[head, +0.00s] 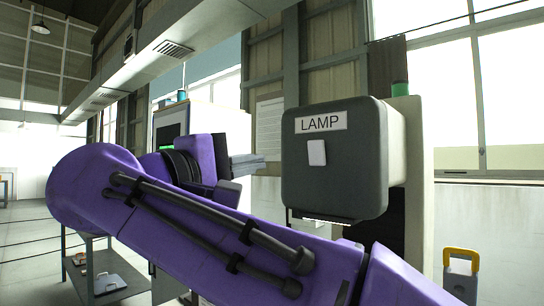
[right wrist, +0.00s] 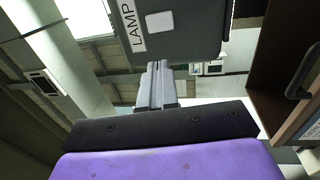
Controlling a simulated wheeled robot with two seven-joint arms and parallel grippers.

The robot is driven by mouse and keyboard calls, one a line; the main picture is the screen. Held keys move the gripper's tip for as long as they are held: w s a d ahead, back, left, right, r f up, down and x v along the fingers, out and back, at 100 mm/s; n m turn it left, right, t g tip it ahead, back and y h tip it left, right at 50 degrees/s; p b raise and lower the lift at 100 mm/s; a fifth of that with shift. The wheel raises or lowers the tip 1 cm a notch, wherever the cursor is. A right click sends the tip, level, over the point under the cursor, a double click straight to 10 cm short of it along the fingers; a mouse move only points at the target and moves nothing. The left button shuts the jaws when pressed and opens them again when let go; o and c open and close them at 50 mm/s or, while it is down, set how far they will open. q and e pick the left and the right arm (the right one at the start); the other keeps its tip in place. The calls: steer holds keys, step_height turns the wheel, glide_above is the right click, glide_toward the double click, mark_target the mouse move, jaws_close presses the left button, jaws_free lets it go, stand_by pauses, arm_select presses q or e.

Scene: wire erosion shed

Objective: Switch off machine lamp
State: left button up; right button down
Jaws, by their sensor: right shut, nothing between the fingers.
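The machine lamp is a dark grey rounded box (head: 350,185) right of centre in the head view. It bears a white "LAMP" label (head: 320,122) and, below that, a small white switch plate (head: 316,152). In the right wrist view the box (right wrist: 195,35) fills the top, with the label (right wrist: 132,25) and switch plate (right wrist: 159,21). My right gripper (head: 262,160) is shut and empty, left of the box and pointing toward it at about the switch's height. Its closed fingers (right wrist: 157,66) appear just below the box in the wrist view, seemingly apart from the switch. My left gripper is out of view.
A pale machine column (head: 418,200) with a green cap stands behind the box. A paper notice (head: 269,130) hangs on the wall. A low grey table (head: 75,270) is at the lower left, and a yellow handle (head: 461,256) at the lower right.

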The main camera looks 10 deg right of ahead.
steer(key=s+r, duration=0.1)
steer(key=s, duration=0.3)
steer(key=p, duration=0.2)
glide_toward(314, 147)
steer(key=p+x, duration=0.3)
steer(key=x, duration=0.3)
steer(key=shift+w+r, duration=0.1)
steer(key=shift+w+d, duration=0.2)
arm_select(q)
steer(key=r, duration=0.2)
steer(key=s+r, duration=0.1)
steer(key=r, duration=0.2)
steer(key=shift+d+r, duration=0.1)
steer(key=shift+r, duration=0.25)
arm_select(e)
steer(key=shift+d, duration=0.15)
